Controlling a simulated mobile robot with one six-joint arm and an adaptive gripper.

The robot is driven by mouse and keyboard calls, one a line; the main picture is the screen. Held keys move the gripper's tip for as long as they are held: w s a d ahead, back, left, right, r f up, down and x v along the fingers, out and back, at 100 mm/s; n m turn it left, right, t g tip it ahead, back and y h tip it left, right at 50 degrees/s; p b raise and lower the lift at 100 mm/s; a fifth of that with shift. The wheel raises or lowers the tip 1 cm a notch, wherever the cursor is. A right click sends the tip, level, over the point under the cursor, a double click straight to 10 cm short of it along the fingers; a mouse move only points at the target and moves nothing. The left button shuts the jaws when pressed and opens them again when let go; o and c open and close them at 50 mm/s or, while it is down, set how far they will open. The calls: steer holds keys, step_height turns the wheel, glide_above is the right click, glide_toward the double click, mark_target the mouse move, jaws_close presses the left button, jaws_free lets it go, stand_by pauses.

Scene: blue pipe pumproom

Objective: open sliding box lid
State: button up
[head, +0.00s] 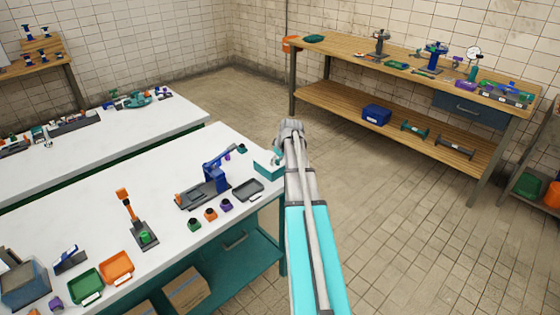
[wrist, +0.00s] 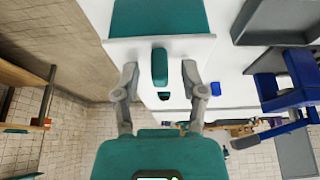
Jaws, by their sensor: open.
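A teal box (head: 266,168) sits at the right end of the white table in the head view, partly hidden by my arm. In the wrist view its teal lid (wrist: 158,16) is at the top, with a pale edge strip and a rounded teal handle (wrist: 160,66) below it. My gripper (wrist: 160,78) is open, one finger on either side of the handle, with a visible gap on each side. In the head view my gripper (head: 279,156) is right at the box, and its fingertips are hard to make out. The inside of the box does not show.
A dark tray (head: 248,189) and a blue clamp-like device (head: 214,172) stand left of the box. Several small cups (head: 210,214) line the front edge. A wooden bench (head: 345,55) stands across the tiled floor, which is clear between.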

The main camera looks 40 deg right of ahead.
mark_target(261, 154)
jaws_close()
stand_by(0.3)
steer(key=w, duration=0.6)
steer(key=w+a, duration=0.1)
steer(key=w, duration=0.3)
steer(key=shift+w, duration=0.1)
jaws_free()
